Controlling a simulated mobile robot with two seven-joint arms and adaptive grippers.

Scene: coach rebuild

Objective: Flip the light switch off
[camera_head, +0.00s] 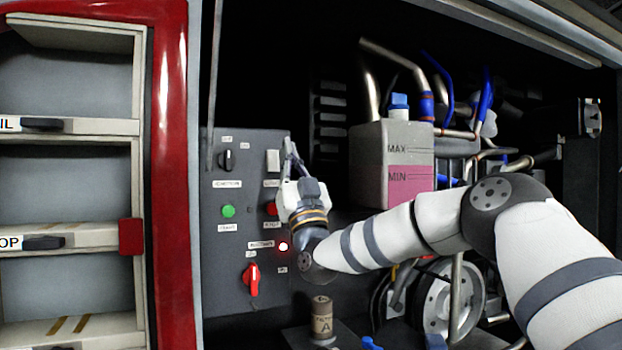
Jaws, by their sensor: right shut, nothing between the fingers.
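The grey control panel (210,270) stands upright left of centre. A white rocker-like switch (273,160) is near its top right; the label under it is too small to read, so I cannot tell for sure that it is the light switch. My right gripper (288,148) is shut and empty, with its fingers pointing up just right of the white switch. I cannot tell whether it touches the switch or panel. My gripper and wrist hide part of the panel's right side. My left gripper is not in view.
A reservoir tank (408,145) and pipes stand to the right, behind my arm.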

